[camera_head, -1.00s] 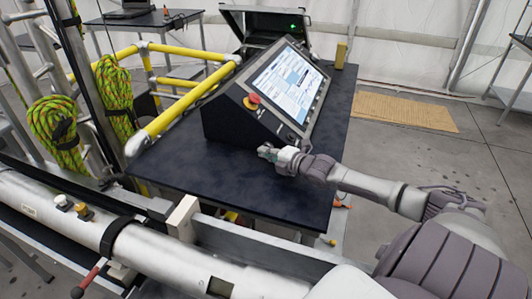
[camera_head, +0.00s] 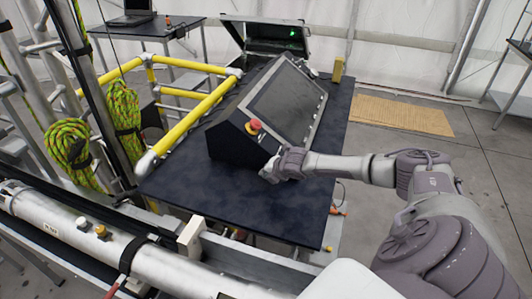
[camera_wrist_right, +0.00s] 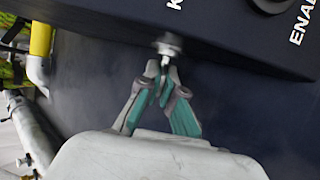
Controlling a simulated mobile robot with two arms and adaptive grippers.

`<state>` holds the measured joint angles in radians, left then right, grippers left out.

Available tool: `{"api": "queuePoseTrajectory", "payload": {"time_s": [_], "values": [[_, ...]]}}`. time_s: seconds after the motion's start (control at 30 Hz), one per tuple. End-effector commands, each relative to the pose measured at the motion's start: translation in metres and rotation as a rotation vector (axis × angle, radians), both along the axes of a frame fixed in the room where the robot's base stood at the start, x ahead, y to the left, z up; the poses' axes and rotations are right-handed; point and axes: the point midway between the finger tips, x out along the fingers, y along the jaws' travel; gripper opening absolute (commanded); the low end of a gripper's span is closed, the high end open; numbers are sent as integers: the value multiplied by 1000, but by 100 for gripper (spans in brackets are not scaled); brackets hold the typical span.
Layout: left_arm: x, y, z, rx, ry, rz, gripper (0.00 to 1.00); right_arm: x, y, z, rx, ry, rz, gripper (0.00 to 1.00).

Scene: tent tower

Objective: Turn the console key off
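The console (camera_head: 232,140) stands on the dark table, its slanted screen (camera_head: 287,98) dark. A red emergency button (camera_head: 254,127) sits on a yellow base at the left of its panel. My right gripper (camera_head: 268,172) is at the console's lower front edge. In the right wrist view, the round metal key switch (camera_wrist_right: 169,44) sticks out of the console face. My right gripper's fingertips (camera_wrist_right: 165,72) come together on the key (camera_wrist_right: 165,61) just below the switch; the key is small and mostly hidden between them. My left gripper is not in view.
The dark table top (camera_head: 215,188) is clear in front of the console. An open case (camera_head: 265,35) and a small yellow object (camera_head: 338,69) stand at the back.

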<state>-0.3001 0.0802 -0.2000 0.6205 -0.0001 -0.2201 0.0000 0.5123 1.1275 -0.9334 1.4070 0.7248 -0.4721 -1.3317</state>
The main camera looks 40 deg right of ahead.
Motion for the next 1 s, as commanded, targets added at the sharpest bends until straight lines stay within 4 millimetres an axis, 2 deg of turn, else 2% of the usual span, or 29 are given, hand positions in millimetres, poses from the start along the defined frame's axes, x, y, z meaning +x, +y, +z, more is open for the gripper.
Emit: {"api": "queuePoseTrajectory", "payload": {"time_s": [0.03,0.3,0.7,1.0], "values": [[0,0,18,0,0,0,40,3,1,12,-19,36,-1,0],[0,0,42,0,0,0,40,4,2,6,-136,261,0,0],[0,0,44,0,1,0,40,4,2,1,-269,516,1,0],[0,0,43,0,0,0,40,3,1,1,-312,601,0,0]]}}
